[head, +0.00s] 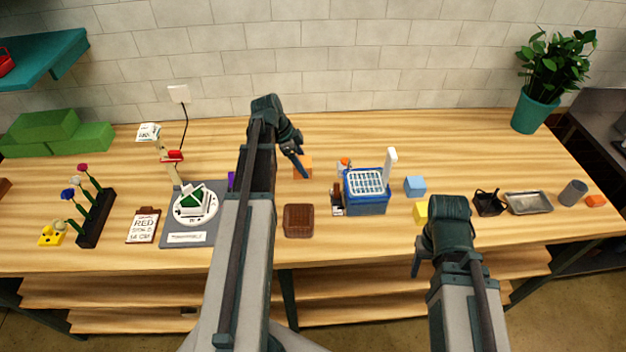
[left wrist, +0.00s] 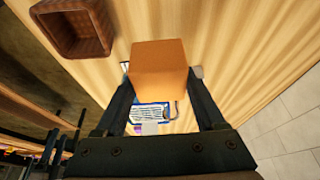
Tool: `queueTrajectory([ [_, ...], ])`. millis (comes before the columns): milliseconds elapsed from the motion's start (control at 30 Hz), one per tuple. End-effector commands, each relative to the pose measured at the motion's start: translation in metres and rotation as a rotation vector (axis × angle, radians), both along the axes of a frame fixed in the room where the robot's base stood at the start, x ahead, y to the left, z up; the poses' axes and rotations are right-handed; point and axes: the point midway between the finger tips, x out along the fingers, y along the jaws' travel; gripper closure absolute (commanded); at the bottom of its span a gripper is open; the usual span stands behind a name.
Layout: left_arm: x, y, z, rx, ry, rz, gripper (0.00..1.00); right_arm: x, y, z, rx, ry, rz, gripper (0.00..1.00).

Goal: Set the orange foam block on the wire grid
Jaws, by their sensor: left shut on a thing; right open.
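The orange foam block (head: 305,161) is between the fingers of my left gripper (head: 300,165), partly hidden behind them in the head view. In the left wrist view the orange block (left wrist: 158,68) fills the space between both fingers. A white grid (head: 366,181) tops a blue bin (head: 367,205), to the right of the held block. The grid and bin also show partly behind the block in the left wrist view (left wrist: 152,113). My right gripper (head: 420,262) is open and empty at the table's front edge.
A brown woven basket (head: 298,220) stands in front of the held block. A white upright piece (head: 389,165) rises at the bin's back right. The back of the table is mostly clear.

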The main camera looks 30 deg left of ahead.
Motion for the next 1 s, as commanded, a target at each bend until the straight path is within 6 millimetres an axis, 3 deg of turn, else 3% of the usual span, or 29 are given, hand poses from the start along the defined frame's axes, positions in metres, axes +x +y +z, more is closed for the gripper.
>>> queueTrajectory([
  [267, 0.000, 0.000, -0.002, 0.000, 0.000, 0.000, 0.79, 0.000, 0.000, -0.002, 0.000, 0.000, 0.000, 0.45],
  [467, 0.000, 0.000, -0.023, 0.000, 0.000, 0.000, 0.79, 0.000, 0.000, -0.023, 0.000, 0.000, 0.000, 0.45],
  [700, 0.000, 0.000, -0.060, 0.000, 0.000, 0.000, 0.79, 0.000, 0.000, -0.060, 0.000, 0.000, -0.002, 0.45],
  [1000, 0.000, 0.000, -0.065, 0.000, 0.000, 0.000, 0.79, 0.000, 0.000, -0.065, 0.000, 0.000, -0.002, 0.45],
])
